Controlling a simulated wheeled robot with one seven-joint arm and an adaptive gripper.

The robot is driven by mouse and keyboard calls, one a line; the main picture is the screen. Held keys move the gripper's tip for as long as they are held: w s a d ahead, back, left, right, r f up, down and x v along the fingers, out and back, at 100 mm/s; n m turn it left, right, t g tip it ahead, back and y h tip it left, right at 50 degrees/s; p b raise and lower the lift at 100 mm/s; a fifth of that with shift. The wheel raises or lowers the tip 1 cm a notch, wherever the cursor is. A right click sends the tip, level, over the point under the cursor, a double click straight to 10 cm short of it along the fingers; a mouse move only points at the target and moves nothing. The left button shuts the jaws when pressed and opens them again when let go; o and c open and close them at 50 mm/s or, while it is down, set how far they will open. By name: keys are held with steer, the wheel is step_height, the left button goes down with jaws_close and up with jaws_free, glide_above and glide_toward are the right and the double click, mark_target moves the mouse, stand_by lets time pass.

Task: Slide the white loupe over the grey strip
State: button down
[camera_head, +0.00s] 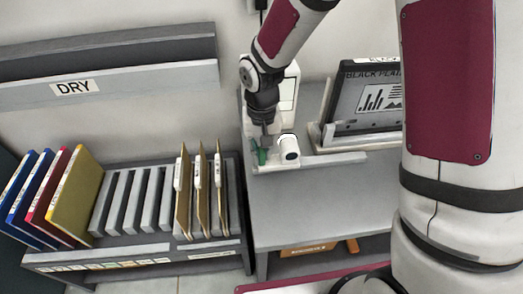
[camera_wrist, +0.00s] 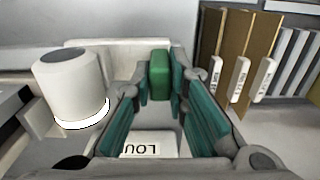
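The white loupe shows as a short white cylinder with a dark end (camera_head: 289,148), at the left end of a light rail on the grey table. In the wrist view the cylinder (camera_wrist: 70,85) stands left of my fingers. A green block (camera_wrist: 160,75), apparently its handle, is between my fingertips. A white label reading "LOU" (camera_wrist: 150,148) shows upside down between the fingers. My gripper (camera_head: 264,150) is low at the green part; in the wrist view its teal fingers (camera_wrist: 165,90) are apart, with a slight gap at the right. I cannot make out the grey strip for certain.
The light rail (camera_head: 335,160) runs right, in front of a dark panel (camera_head: 365,98) marked "BLACK PLATE" with a bar chart. A white unit (camera_head: 288,90) stands behind my gripper. A rack (camera_head: 150,248) with coloured folders and brown files is at left. The front table (camera_head: 320,200) is clear.

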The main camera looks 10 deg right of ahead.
steer(key=d+p, duration=0.2)
steer(key=d, duration=1.7)
steer(key=shift+d, duration=0.25)
steer(key=c, duration=1.6)
jaws_free()
steer(key=shift+d, duration=0.15)
steer(key=shift+o, duration=0.2)
steer(key=shift+w+r, duration=0.1)
steer(key=shift+r, duration=0.05)
step_height(320, 180, up, 12)
